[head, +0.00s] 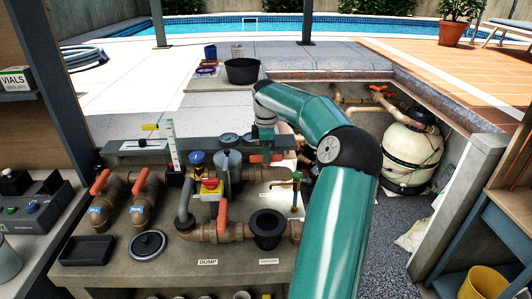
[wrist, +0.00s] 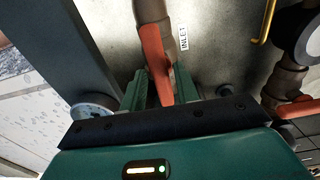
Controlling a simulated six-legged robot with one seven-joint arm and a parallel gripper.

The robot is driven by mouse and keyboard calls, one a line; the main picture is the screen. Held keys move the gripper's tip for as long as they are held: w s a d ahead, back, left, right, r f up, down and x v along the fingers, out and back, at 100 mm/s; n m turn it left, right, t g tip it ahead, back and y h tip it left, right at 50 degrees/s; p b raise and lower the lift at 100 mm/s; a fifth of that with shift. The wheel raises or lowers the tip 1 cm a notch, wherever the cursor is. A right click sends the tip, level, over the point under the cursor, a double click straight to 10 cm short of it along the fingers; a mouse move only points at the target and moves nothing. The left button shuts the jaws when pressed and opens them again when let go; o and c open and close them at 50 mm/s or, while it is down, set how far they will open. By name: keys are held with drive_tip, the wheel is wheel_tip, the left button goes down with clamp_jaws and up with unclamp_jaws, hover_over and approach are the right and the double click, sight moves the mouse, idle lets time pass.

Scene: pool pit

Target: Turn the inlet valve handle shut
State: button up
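The inlet valve handle (wrist: 155,50) is an orange-red lever in the wrist view, beside a label reading INLET (wrist: 184,39). It lies roughly along the brown pipe (wrist: 150,10). My gripper (wrist: 163,88) has its two green fingers on either side of the lever's near end. The lever fills most of the gap, and I cannot tell whether the fingers press on it. In the head view my gripper (head: 264,146) points down at the far side of the pipe bench, by an orange-red handle (head: 268,158); my arm hides part of that area.
Two other orange handles (head: 100,182) stand on the left pipes, and another orange lever (head: 223,210) is at the front. A cream filter tank (head: 405,155) stands in the pit at right.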

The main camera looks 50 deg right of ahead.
clamp_jaws()
drive_tip(key=shift+m, duration=0.3)
drive_tip(key=m, duration=0.3)
drive_tip(key=shift+m, duration=0.3)
drive_tip(key=m, duration=0.3)
drive_tip(key=shift+m, duration=0.3)
drive_tip(key=m, duration=0.4)
drive_tip(key=shift+m, duration=0.3)
drive_tip(key=m, duration=0.5)
drive_tip(key=shift+m, duration=0.3)
